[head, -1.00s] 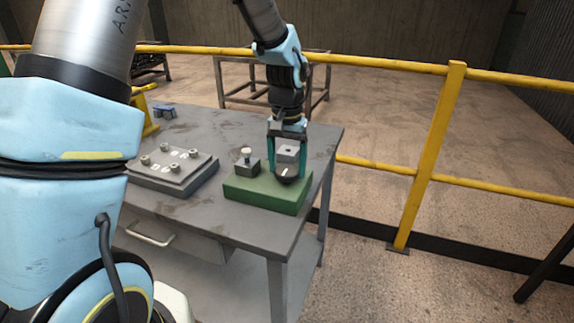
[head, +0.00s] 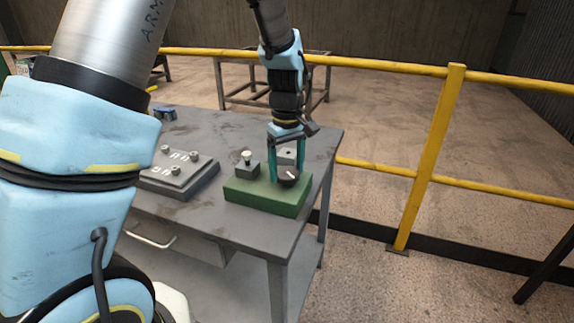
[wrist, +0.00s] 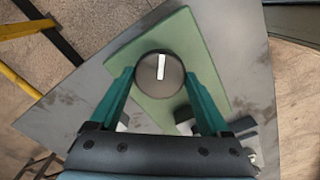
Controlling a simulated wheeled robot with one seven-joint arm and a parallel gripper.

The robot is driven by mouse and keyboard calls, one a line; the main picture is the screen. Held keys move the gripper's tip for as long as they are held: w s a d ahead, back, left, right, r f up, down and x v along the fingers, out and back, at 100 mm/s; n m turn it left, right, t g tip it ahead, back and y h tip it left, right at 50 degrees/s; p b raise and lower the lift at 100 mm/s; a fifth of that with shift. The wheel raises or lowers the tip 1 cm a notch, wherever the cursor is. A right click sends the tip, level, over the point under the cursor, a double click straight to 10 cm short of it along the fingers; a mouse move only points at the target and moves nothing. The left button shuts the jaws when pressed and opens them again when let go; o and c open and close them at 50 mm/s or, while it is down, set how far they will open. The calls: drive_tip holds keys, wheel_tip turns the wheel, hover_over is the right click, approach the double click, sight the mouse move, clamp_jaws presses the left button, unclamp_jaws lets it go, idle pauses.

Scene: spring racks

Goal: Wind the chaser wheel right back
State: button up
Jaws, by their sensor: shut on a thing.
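The chaser wheel (head: 288,177) is a dark round knob with a white line on its top. It sits on a green block (head: 262,197) near the table's right end. My gripper (head: 280,179) points down, its teal fingers shut on the wheel's sides. In the wrist view the wheel (wrist: 160,73) sits between the two fingertips (wrist: 158,78). There its white line runs nearly straight up and down the picture. The fingers hide part of the wheel's rim.
A small grey block with a pale knob (head: 247,163) and another grey block (head: 289,156) stand on the green block. A grey plate with several studs (head: 180,172) lies left on the table (head: 215,215). A yellow railing (head: 430,155) runs behind.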

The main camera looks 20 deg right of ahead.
sight(286, 172)
drive_tip(key=n+p, duration=0.1)
drive_tip(key=n, duration=0.2)
drive_tip(key=shift+r+p, duration=0.1)
drive_tip(key=shift+p, duration=0.2)
drive_tip(key=shift+n+p, duration=0.65)
drive_tip(key=shift+n, duration=0.85)
drive_tip(key=o, duration=1.2)
wheel_tip(286, 172, up, 10)
drive_tip(key=b, duration=0.2)
drive_tip(key=shift+r, duration=0.25)
drive_tip(key=shift+a, duration=0.1)
